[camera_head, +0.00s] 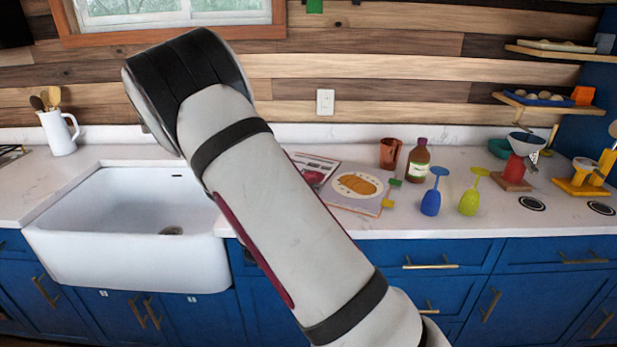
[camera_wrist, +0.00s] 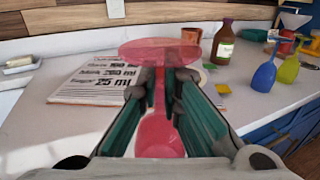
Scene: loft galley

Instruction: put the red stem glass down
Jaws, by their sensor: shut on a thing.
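The red stem glass (camera_wrist: 155,137) is in my gripper (camera_wrist: 160,95) in the wrist view. The fingers are shut around its stem. Its flat round foot (camera_wrist: 158,50) is at the top and its bowl is below, between and under the fingers, so it is held upside down. Whether the bowl touches the counter (camera_wrist: 60,135) is hidden. In the head view my arm covers the gripper and the glass.
An open cookbook (camera_head: 368,208) lies on the counter, with a copper mug (camera_head: 389,153) and brown bottle (camera_head: 418,162) behind. Upside-down blue (camera_head: 431,200) and yellow-green (camera_head: 470,200) stem glasses stand right. A white sink (camera_head: 130,235) is left.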

